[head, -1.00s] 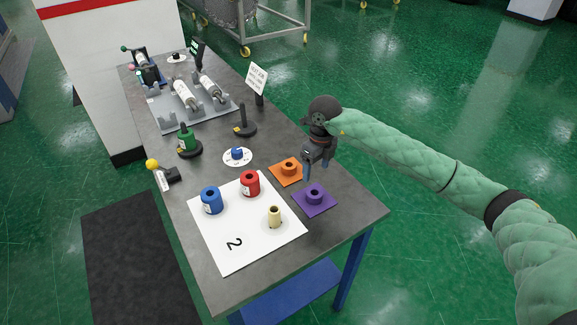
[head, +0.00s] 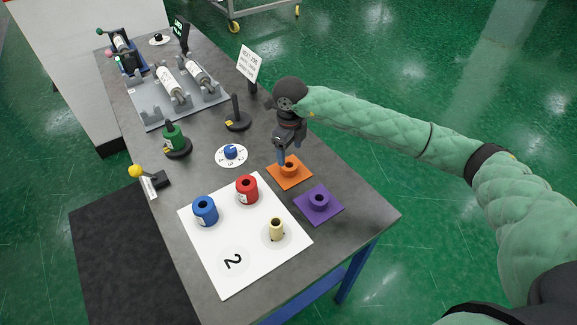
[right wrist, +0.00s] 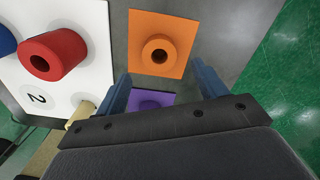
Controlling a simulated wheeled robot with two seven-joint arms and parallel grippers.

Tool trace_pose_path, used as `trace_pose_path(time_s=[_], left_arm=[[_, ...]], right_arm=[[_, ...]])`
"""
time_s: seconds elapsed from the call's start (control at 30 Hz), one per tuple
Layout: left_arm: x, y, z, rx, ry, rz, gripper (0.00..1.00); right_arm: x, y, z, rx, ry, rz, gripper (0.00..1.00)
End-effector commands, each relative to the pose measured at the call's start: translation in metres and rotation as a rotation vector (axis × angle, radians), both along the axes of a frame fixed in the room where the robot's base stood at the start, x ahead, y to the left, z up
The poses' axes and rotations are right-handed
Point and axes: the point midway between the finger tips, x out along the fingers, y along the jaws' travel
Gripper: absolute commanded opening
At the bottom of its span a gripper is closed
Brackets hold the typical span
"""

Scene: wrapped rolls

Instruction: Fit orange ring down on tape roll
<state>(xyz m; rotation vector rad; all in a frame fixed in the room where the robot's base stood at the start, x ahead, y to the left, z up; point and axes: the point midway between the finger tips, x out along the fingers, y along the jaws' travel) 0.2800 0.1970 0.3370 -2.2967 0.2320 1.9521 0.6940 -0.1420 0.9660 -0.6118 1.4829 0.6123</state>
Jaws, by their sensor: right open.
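The orange ring (head: 290,166) sits on an orange square mat (head: 283,179) on the table; it also shows in the right wrist view (right wrist: 159,52). The pale yellow tape roll (head: 276,229) stands upright on the white board, and part of it shows in the right wrist view (right wrist: 84,111). My right gripper (head: 282,158) is open and empty just above the orange ring, apart from it in the right wrist view, where the two blue fingers (right wrist: 160,84) stand wide. My left gripper is not in view.
A blue roll (head: 205,211) and a red roll (head: 247,190) stand on the white board (head: 213,272). A purple ring (head: 319,199) sits on a purple mat. A blue dial (head: 231,152), a green roll on a post (head: 174,140) and a bare black post (head: 237,115) are farther back.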

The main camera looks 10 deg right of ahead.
Motion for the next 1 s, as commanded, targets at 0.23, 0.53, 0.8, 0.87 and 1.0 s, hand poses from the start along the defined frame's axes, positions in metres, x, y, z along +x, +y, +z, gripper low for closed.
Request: trace_pose_path(time_s=[0.23, 0.53, 0.8, 0.87, 1.0], left_arm=[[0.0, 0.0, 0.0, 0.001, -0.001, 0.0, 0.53], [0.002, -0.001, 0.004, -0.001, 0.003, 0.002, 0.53], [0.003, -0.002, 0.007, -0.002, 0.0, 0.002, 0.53], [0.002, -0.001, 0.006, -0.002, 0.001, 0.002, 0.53], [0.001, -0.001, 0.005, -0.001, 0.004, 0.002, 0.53]], right_arm=[[0.0, 0.001, -0.02, 0.0, 0.001, -0.002, 0.71], [0.001, 0.002, -0.054, 0.001, -0.001, -0.002, 0.71], [0.001, 0.002, -0.054, 0.001, -0.001, -0.001, 0.59], [0.001, 0.002, -0.054, 0.001, -0.001, -0.001, 0.47], [0.001, 0.002, -0.054, 0.0, -0.001, -0.002, 0.2]])
